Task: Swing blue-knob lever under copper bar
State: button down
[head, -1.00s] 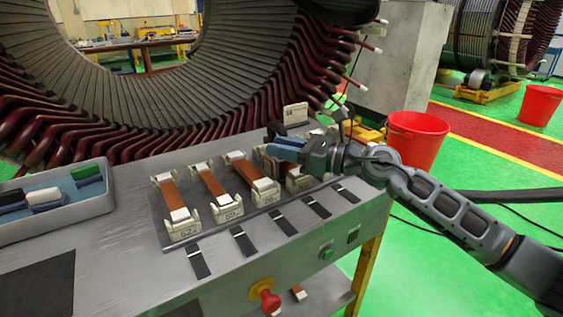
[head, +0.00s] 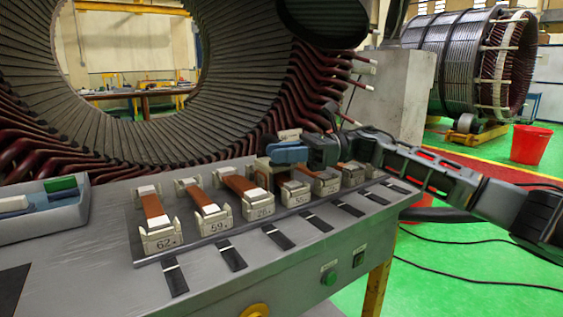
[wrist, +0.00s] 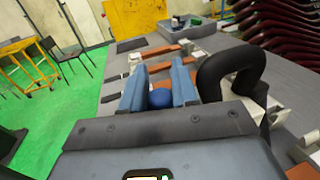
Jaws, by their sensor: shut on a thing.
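My gripper (head: 280,155) is over the row of numbered clamp blocks, just right of the block marked with a 20-like number (head: 260,208). In the wrist view its two blue fingers (wrist: 157,76) stand on either side of a round blue knob (wrist: 160,98), shut on it. The lever under the knob is hidden by the gripper. Copper bars lie across the blocks: one at the near left (head: 152,207), one beside it (head: 205,200), and one left of my gripper (head: 241,187). A copper bar (wrist: 162,67) also shows just beyond the fingers in the wrist view.
A grey tray (head: 62,218) with coloured blocks sits at the bench's left. The large stator (head: 120,142) with dark red coil ends stands behind. Several dark strips (head: 231,258) lie along the bench front. A thick black loop (wrist: 240,62) is right of the fingers in the wrist view.

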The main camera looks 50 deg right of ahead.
jog(key=shift+w+d+f+n+g+y, duration=0.15)
jog(key=shift+n+g+y, duration=0.3)
jog(key=shift+g, duration=0.25)
jog(key=shift+n, duration=0.25)
jog(key=c, duration=0.9)
grip_release()
jog(key=shift+d, duration=0.1)
jog(key=v, duration=0.7)
jog(key=shift+d, duration=0.3)
jog(key=shift+c, duration=0.2)
